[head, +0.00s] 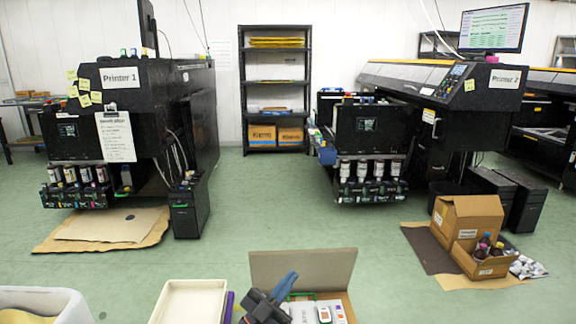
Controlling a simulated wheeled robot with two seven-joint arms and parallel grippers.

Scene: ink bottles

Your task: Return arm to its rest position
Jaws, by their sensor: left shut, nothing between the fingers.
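My left gripper (290,277) is at the bottom centre of the head view. Its dark body comes up from the lower edge and its blue-grey fingers are together, with nothing seen between them. It appears in front of an open cardboard box (303,268) and hides part of that box's contents. My right gripper is not in view. Dark ink bottles (484,246) stand in a small open carton on the floor at the right. White ink bottles (367,171) sit in a row on the front of Printer 2, and others (86,174) on Printer 1.
A white tray (189,301) lies left of my gripper, and a white bin (68,303) fills the lower left corner. Printer 1 (128,117) and Printer 2 (437,91) stand further back, with a black shelf (242,97) between them. The green floor between is clear.

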